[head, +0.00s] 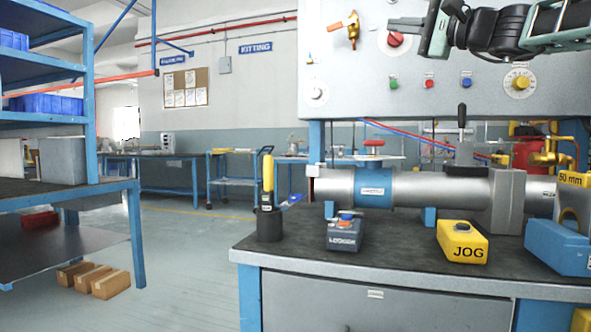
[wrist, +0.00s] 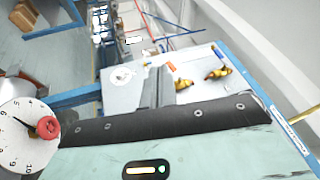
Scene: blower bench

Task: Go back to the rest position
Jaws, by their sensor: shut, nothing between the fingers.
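My gripper (head: 392,23) is at the top right of the head view, raised in front of the grey control panel (head: 455,95). Its fingers point left and are shut with nothing held. They overlap the area just above a red knob (head: 396,40) on the panel; I cannot tell if they touch it. My arm comes in from the right edge. A white numbered dial (wrist: 18,140) with a red knob (wrist: 47,128) shows at the left there.
Below the panel, the bench (head: 330,258) bears a silver blower tube (head: 420,188), a yellow JOG box (head: 462,242), a LOGGER device (head: 345,232) and a black cup (head: 269,225). A brass valve (head: 353,30) sits left of my gripper. Blue shelving (head: 88,90) stands left, with open floor between.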

